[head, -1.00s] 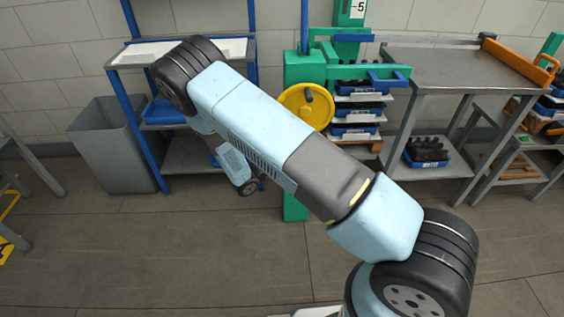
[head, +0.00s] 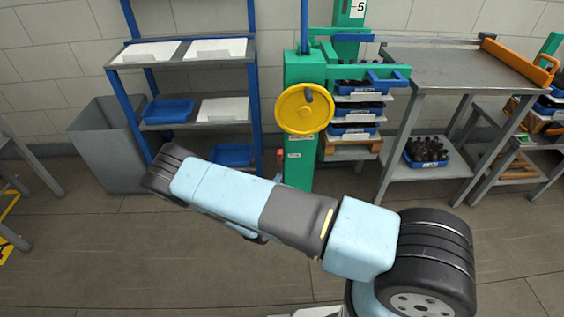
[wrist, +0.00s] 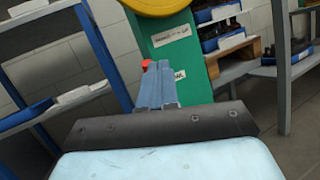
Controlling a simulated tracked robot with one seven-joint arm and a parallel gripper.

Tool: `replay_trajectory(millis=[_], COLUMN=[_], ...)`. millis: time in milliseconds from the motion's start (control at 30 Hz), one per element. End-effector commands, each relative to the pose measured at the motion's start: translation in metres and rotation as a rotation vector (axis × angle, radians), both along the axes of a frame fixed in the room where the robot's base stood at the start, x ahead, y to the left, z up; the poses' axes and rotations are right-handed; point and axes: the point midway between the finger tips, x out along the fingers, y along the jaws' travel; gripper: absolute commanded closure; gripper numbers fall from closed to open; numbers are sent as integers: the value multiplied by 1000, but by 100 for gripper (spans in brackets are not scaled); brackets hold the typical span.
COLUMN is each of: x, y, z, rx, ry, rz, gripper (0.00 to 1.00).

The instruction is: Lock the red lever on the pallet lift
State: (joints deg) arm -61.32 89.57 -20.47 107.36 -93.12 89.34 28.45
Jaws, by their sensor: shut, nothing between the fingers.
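The pallet lift is a green post (head: 300,172) with a yellow handwheel (head: 303,108) on its front. The red lever (head: 280,154) shows as a small red piece at the post's left edge, below the wheel. In the wrist view the lever's red end (wrist: 147,64) peeks out just beyond my fingertips, and the rest of it is hidden behind them. My gripper (wrist: 156,68) is shut and empty, pointing at the lower part of the green post (wrist: 180,55). I cannot tell whether it touches the lever.
A blue-framed shelf (head: 185,55) with white and blue trays stands left of the lift, with a grey bin (head: 105,145) beyond it. A grey metal table (head: 440,68) stands on the right, above a blue crate of dark bottles (head: 427,152). The front floor is clear.

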Motion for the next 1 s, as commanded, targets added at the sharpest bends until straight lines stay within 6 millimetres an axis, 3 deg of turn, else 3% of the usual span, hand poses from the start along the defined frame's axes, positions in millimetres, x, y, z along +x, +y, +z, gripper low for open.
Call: replay_trajectory(millis=[200,400,1000], x=[-9,-13,-10], y=[8,12,12], z=[-31,-48,-50], rx=[-65,-97,-105], ry=[19,31,33], rz=[111,171,188], gripper=[100,100,100])
